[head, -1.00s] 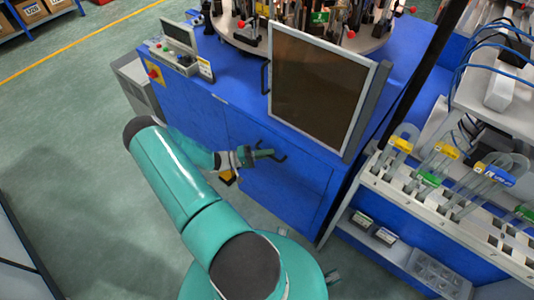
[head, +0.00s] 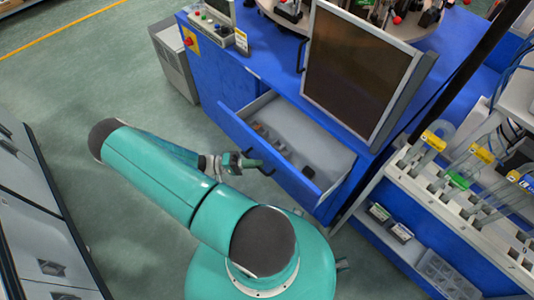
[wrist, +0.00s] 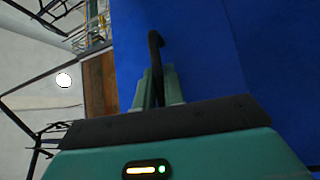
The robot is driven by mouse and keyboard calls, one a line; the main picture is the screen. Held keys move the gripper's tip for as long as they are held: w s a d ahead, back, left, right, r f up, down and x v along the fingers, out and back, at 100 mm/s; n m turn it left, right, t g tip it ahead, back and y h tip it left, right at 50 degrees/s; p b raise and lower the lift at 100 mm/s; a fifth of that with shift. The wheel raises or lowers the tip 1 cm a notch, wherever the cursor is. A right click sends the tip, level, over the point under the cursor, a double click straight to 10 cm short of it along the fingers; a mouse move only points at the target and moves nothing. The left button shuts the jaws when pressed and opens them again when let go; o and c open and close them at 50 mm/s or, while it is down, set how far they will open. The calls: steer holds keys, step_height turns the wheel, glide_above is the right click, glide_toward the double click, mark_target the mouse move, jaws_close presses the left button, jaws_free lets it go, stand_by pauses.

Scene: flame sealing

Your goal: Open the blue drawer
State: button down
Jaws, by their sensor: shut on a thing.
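The blue drawer (head: 292,182) of the blue machine cabinet is pulled out in the head view. Its grey inside shows, with several small dark and brown items in it. My gripper (head: 252,162) is at the drawer's front, shut on the black handle (head: 268,168). In the wrist view the fingers (wrist: 157,88) close around the black handle (wrist: 155,50), in front of the blue drawer face.
A framed dark panel (head: 358,68) stands above the drawer. A rack with glass tubes and coloured clips (head: 455,180) is at the right. A control box (head: 215,30) sits at the cabinet's left top. Green floor (head: 110,80) is free at the left.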

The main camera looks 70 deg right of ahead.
steer(key=shift+w+a, duration=0.25)
steer(key=shift+a, duration=0.3)
steer(key=shift+w+a, duration=0.25)
steer(key=shift+a, duration=0.3)
steer(key=c, duration=1.5)
jaws_free()
steer(key=shift+w, duration=0.1)
steer(key=v, duration=1.3)
steer(key=shift+w, duration=0.3)
steer(key=shift+a, duration=0.15)
